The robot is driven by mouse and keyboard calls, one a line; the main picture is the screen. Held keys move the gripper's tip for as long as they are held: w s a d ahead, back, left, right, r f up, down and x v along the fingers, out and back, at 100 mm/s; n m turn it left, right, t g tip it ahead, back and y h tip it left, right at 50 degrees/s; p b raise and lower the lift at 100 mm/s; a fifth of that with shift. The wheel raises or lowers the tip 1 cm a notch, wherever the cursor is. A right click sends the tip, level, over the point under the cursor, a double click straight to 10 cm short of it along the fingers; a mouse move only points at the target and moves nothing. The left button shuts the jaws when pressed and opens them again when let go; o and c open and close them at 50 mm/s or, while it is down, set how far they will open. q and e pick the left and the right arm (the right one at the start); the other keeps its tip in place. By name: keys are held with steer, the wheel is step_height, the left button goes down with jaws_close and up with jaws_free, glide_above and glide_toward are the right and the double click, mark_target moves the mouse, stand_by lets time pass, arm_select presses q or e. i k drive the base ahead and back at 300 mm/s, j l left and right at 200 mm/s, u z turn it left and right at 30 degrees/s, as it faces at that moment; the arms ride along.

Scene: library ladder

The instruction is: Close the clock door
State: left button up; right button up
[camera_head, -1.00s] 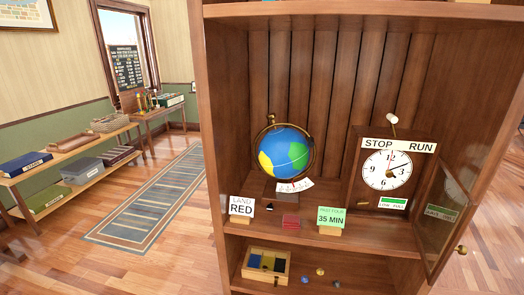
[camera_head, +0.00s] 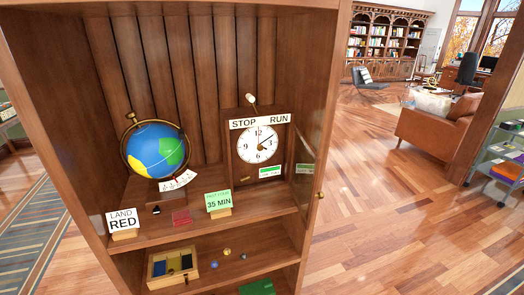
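The clock (camera_head: 257,145) stands on the right of the cabinet shelf, with a white round dial under a STOP / RUN plate (camera_head: 260,122). The clock door (camera_head: 307,150) is a glass panel in a brown wooden frame on the clock's right side. It stands open, swung out from the clock face and seen at a steep angle. A small brass knob (camera_head: 320,194) sits on its outer edge. The dial is uncovered. Neither of my grippers shows in this view.
A globe (camera_head: 156,150), a LAND RED card (camera_head: 122,221) and a green 35 MIN card (camera_head: 218,202) share the shelf. A divided box (camera_head: 172,268) and small round pieces lie on the lower shelf. Open wooden floor (camera_head: 380,210) lies right of the cabinet.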

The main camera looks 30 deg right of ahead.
mark_target(320, 195)
steer(key=l+z, duration=0.2)
steer(key=l, duration=0.7)
steer(key=i+l+z, duration=0.2)
steer(key=l, duration=0.65)
steer(key=k, duration=0.1)
